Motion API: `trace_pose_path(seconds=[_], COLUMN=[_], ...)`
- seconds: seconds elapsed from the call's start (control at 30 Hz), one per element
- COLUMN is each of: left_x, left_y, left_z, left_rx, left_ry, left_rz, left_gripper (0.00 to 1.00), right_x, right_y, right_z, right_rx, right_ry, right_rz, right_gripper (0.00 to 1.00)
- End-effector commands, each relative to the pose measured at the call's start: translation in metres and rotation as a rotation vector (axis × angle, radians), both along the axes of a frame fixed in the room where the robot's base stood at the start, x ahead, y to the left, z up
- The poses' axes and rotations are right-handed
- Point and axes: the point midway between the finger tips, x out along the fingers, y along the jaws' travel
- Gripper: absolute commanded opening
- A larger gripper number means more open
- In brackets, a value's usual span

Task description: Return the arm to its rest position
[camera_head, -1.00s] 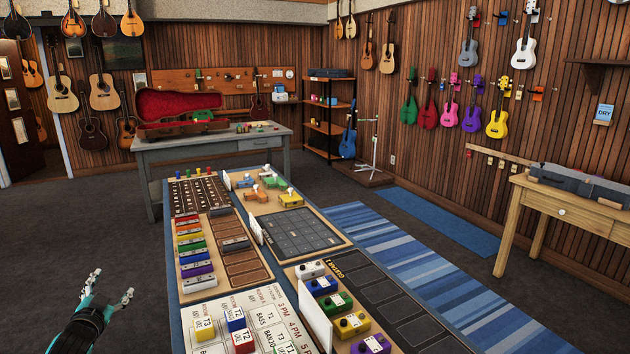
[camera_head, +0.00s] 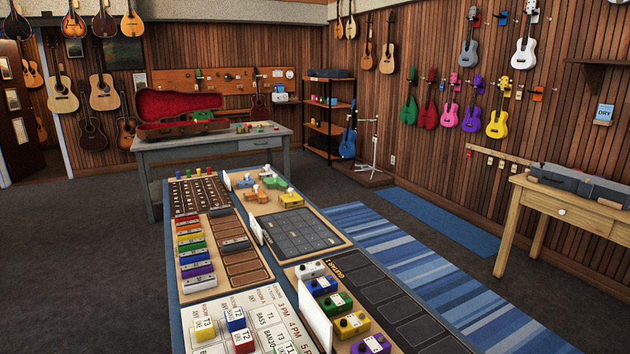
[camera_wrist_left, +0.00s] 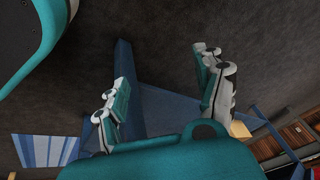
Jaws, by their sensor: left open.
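My left gripper (camera_wrist_left: 162,85) shows in the left wrist view with its two fingers spread wide apart. The left gripper and arm do not show in the head view. My right gripper is in neither view.
A long blue-edged table (camera_head: 176,318) runs away in front of me, bearing boards with coloured blocks and pedals. A grey workbench (camera_head: 165,150) with an open red-lined case (camera_head: 180,104) stands behind it. A wooden table (camera_head: 545,199) is at the right. Dark floor (camera_head: 80,240) is clear at the left.

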Motion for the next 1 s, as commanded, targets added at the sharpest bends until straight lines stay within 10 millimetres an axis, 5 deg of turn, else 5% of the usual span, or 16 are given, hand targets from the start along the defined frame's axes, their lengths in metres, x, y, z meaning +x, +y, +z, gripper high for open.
trace_pose_path(seconds=[0.03, 0.1, 0.2, 0.33, 1.0], left_x=[-0.038, -0.080, -0.129, -0.169, -0.169], left_y=[-0.016, -0.032, -0.052, -0.067, -0.067], left_z=[-0.013, -0.024, -0.034, -0.039, -0.039], left_rx=[-0.019, -0.037, -0.059, -0.075, -0.075], left_ry=[0.058, 0.120, 0.193, 0.250, 0.250], left_rz=[0.005, 0.009, 0.014, 0.017, 0.017], left_gripper=[0.70, 0.70, 0.70, 0.70, 0.70], right_x=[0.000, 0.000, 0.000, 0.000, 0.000], right_y=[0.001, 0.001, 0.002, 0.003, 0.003], right_z=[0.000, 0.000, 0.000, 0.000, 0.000], right_rx=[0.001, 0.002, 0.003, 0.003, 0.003], right_ry=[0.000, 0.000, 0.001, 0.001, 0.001], right_rz=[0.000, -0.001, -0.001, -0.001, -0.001], right_gripper=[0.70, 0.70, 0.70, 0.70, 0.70])
